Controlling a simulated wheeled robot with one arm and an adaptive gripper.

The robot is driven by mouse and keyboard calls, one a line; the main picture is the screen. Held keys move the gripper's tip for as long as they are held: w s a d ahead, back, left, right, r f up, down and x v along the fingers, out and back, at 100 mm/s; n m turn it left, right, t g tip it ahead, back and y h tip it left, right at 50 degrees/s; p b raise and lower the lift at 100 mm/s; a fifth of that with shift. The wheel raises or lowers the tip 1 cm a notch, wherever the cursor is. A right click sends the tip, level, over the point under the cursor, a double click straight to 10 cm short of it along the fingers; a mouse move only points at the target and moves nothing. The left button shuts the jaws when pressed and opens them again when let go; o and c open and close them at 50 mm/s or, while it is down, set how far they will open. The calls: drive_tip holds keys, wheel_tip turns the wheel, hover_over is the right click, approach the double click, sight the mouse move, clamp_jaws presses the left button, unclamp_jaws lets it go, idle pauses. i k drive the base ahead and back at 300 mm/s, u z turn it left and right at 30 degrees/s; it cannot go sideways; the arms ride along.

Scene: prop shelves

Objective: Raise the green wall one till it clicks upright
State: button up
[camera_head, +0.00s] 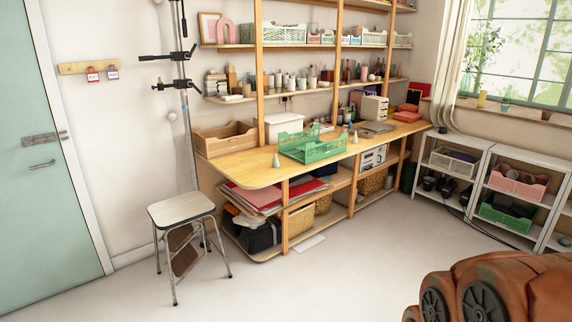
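A green lattice crate (314,153) sits on the wooden desktop, near its front edge. Some of its walls stand up, and its left side looks lower than the rest. It is too small here to tell exactly how each wall lies. A second green crate (506,219) is on the lower level of the white shelf at the right, under a pink crate (517,187). My gripper is not in view.
A small pale green cone (276,161) stands left of the desk crate, and another stands to its right. A wooden box (224,140) and white bin (284,126) are behind. A stool (181,210) stands at the desk's left end. The floor in front is clear.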

sight(301, 151)
drive_tip(key=i, duration=4.1)
drive_tip(key=u, duration=0.85)
